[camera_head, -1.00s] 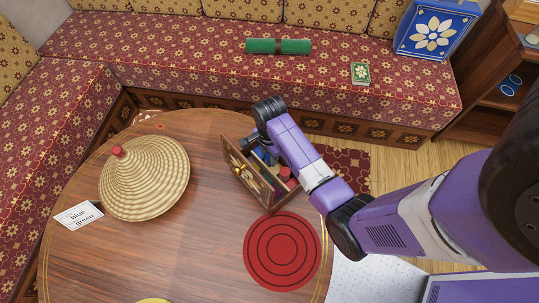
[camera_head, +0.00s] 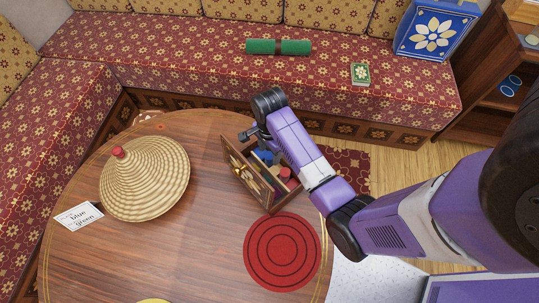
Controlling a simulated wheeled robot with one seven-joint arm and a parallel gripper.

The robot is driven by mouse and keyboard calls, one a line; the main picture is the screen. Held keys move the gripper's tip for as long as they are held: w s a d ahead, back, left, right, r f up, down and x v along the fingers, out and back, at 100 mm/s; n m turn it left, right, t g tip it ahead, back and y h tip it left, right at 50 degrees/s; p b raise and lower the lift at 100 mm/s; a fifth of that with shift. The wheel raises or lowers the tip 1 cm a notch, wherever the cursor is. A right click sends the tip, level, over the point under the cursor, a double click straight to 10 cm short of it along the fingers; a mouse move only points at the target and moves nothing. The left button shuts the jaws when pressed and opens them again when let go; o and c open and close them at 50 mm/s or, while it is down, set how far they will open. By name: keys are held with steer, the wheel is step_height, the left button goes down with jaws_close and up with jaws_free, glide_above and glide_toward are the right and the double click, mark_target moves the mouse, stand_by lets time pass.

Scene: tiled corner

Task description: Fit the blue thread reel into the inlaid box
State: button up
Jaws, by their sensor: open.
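The inlaid box (camera_head: 237,165) stands open on the round wooden table, with a gold ornament on its near-left side. A blue piece (camera_head: 264,157), which looks like the blue thread reel, shows inside at the box's far end, just below my gripper. My arm partly covers it, so I cannot tell how it is seated. My gripper (camera_head: 249,136) is open above the far end of the box and apart from the blue piece. A red piece (camera_head: 285,173) lies toward the box's right side.
A woven cone lid (camera_head: 146,178) with a red knob stands at left, beside a card (camera_head: 78,216) reading "blue" and "green". A red ringed mat (camera_head: 282,252) lies in front of the box. The table (camera_head: 170,255) between lid and mat is clear.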

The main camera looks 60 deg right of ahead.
mark_target(269, 156)
step_height(269, 156, up, 9)
stand_by(0.3)
steer(key=shift+f, duration=0.15)
stand_by(0.4)
